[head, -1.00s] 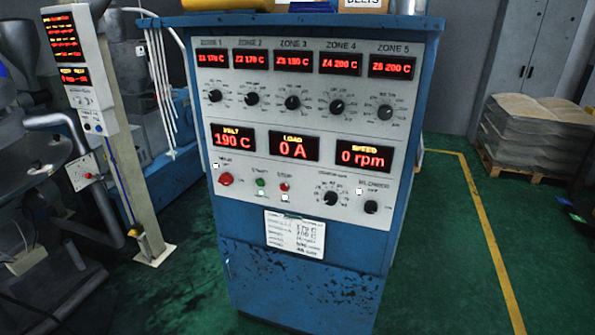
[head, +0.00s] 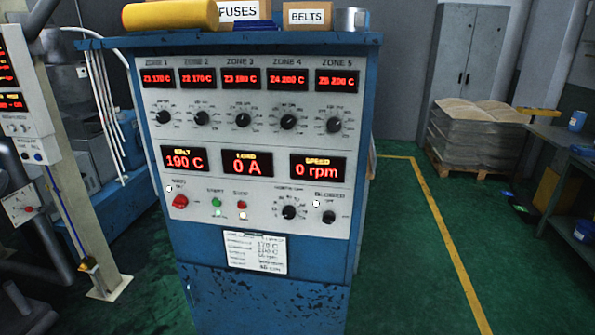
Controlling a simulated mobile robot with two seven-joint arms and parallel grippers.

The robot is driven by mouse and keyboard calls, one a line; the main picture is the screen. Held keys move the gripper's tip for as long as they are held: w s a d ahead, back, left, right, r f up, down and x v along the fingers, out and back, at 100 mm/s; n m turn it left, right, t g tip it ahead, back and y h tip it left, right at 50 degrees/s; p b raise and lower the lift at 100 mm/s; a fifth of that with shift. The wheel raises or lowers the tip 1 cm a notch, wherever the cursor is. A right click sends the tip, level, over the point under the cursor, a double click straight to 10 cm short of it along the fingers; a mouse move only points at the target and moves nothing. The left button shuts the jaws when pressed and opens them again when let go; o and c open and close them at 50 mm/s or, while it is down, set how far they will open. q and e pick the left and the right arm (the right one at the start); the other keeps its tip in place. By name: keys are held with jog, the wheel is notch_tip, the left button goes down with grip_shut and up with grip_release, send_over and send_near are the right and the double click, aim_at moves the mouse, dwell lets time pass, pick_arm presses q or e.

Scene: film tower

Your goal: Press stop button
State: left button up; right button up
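The blue control cabinet (head: 270,285) stands ahead of me with a pale front panel. The stop button (head: 242,205) is a small red round button under the label STOP, in the lower row of the panel. A pale lit lamp (head: 243,216) is just below it. A larger red knob (head: 180,202) under a MAIN label is further left. The displays read 190 C, 0 A and 0 rpm. Neither of my grippers is in view.
A yellow object (head: 170,15), boxes marked FUSES (head: 238,11) and BELTS (head: 306,17), and a metal cylinder (head: 350,20) are on the cabinet top. A post with displays (head: 60,170) stands left. Green floor between is clear.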

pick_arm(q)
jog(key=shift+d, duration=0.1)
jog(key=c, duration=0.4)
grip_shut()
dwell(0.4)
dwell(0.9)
